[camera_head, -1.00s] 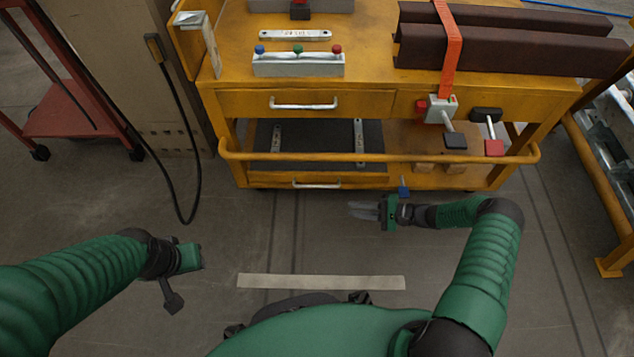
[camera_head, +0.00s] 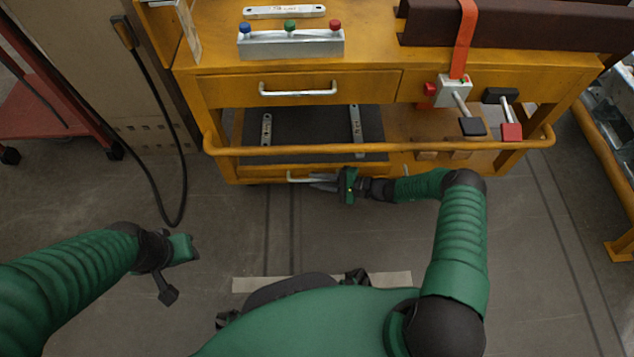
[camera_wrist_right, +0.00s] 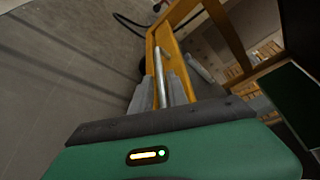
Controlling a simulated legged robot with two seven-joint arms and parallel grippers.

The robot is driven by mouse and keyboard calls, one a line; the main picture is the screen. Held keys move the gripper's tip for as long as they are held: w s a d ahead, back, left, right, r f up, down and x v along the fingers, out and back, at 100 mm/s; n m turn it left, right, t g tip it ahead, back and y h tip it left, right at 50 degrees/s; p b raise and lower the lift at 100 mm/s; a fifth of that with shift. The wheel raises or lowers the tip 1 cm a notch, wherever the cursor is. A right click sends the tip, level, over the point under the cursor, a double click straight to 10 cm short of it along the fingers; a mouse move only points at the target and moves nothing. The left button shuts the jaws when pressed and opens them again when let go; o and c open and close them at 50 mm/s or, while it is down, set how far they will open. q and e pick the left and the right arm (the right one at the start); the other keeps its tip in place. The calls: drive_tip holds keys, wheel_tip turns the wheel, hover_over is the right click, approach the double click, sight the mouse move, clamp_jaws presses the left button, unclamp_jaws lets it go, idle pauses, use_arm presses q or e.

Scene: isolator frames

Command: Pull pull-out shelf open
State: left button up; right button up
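The pull-out shelf (camera_head: 240,170) is at the bottom of a yellow cart, under a dark mat. Its pale bar handle (camera_head: 291,177) is on the front, partly hidden behind my gripper. My right gripper (camera_head: 318,182) is at the right part of this handle, fingers pointing left. In the right wrist view the handle (camera_wrist_right: 161,78) runs between the two grey fingers (camera_wrist_right: 162,92), with a gap visible, so the gripper looks open around it. Contact cannot be told. My left gripper (camera_head: 190,248) is over the floor at the left, away from the cart; its finger opening is unclear.
A yellow rail (camera_head: 450,147) crosses the cart front just above the handle. An upper drawer with a white handle (camera_head: 298,92) is above it. A black cable (camera_head: 180,200) hangs at the left. Floor in front of the cart is clear.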

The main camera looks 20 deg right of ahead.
drive_tip(key=shift+w+a, duration=0.15)
drive_tip(key=shift+a, duration=0.05)
clamp_jaws()
drive_tip(key=shift+f, duration=0.1)
idle(1.2)
